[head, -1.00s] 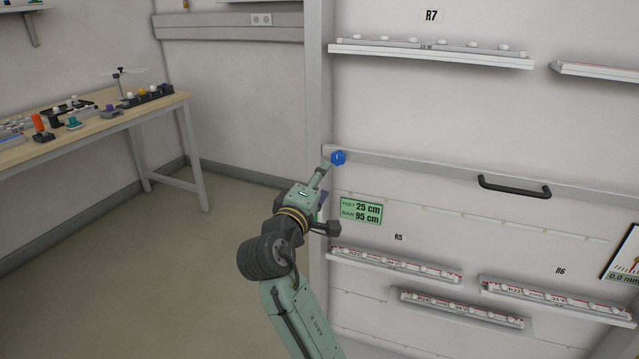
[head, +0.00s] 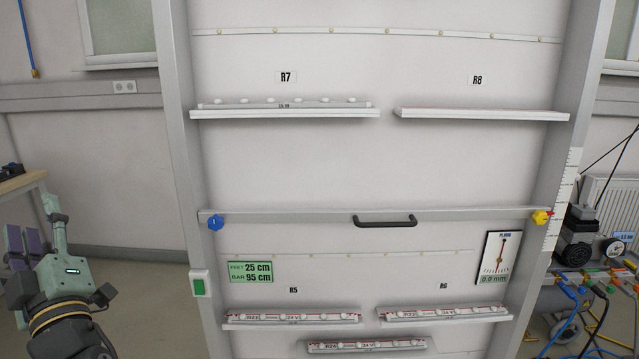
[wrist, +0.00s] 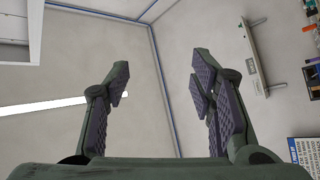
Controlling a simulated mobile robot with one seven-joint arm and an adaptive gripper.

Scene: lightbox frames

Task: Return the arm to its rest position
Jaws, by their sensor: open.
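My gripper (head: 32,238) is at the lower left of the head view, with its fingers pointing up. It is left of the tall white panel frame and touches nothing that I can see. In the wrist view my gripper (wrist: 160,92) has its two purple-padded fingers spread wide, with nothing between them. Beyond the fingers the wrist view shows bare pale wall and a corner with blue piping.
The panel carries a crossbar (head: 300,217) with a blue knob (head: 215,222), a yellow knob (head: 540,217) and a black handle (head: 384,221). Shelves R7 (head: 285,113) and R8 (head: 482,115) hang above. A workbench edge (head: 20,182) is at left, hoses and machinery at right.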

